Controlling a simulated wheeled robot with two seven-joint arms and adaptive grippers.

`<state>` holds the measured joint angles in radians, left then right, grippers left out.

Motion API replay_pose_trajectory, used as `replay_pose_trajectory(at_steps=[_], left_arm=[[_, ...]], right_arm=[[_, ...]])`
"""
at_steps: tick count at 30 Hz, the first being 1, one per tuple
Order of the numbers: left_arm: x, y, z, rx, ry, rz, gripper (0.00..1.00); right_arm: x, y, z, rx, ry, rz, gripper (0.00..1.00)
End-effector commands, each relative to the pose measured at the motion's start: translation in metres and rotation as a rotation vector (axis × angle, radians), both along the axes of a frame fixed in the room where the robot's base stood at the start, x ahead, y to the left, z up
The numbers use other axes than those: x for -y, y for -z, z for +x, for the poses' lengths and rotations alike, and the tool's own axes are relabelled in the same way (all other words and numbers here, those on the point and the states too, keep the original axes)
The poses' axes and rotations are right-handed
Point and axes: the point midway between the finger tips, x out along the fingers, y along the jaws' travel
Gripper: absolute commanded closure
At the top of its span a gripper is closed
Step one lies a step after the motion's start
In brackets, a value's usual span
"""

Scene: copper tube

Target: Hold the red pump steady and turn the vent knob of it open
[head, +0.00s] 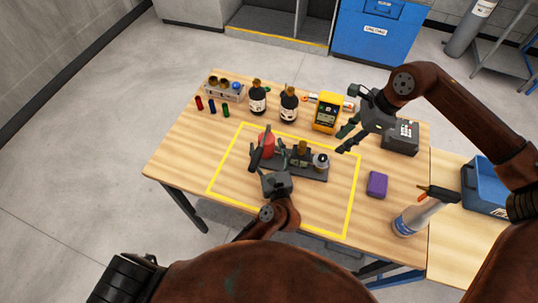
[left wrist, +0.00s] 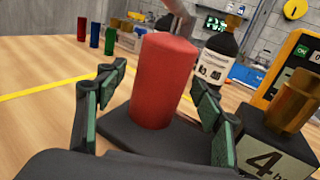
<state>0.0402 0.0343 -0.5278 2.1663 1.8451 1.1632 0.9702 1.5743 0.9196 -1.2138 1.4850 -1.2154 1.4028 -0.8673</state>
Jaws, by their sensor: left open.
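The red pump (head: 267,144) stands upright on a dark base plate (head: 315,175) inside the yellow outline. In the left wrist view the red body (left wrist: 165,80) rises between the fingers of my left gripper (left wrist: 160,100). These fingers are open, one on each side, with visible gaps. In the head view my left gripper (head: 268,157) partly covers the pump. A brass cylinder (head: 303,147) on a block marked "4" and a pale round part (head: 321,161) stand to its right; I cannot tell which is the vent knob. My right gripper (head: 343,140) is open and empty, above and right of them.
Black bottles (head: 289,104), a yellow meter (head: 327,113) and a rack (head: 226,90) stand along the back. A dark grey box (head: 401,139) is behind my right gripper. A purple block (head: 377,184) and spray bottle (head: 415,218) are at right. The table's left front is clear.

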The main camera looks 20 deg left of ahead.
Motion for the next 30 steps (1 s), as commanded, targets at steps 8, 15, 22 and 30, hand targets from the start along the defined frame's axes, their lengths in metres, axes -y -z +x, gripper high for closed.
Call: replay_pose_trajectory(at_steps=[8, 15, 22, 30], left_arm=[[-0.003, -0.0001, 0.005, 0.001, 0.0, -0.001, 0.38], [-0.0031, -0.0002, 0.0047, 0.001, 0.0, -0.001, 0.49], [-0.003, -0.0002, 0.0046, 0.001, 0.0, -0.001, 0.64], [-0.003, -0.0001, 0.0046, 0.001, 0.0, -0.001, 0.83]], right_arm=[[0.0002, 0.0001, -0.0001, 0.0, 0.0, 0.0, 0.71], [0.0001, 0.0, 0.0, 0.0, 0.0, 0.0, 0.71], [0.0, 0.0, 0.0, 0.0, 0.0, 0.0, 0.71], [-0.0001, 0.0, 0.0, 0.0, 0.0, 0.0, 0.71]])
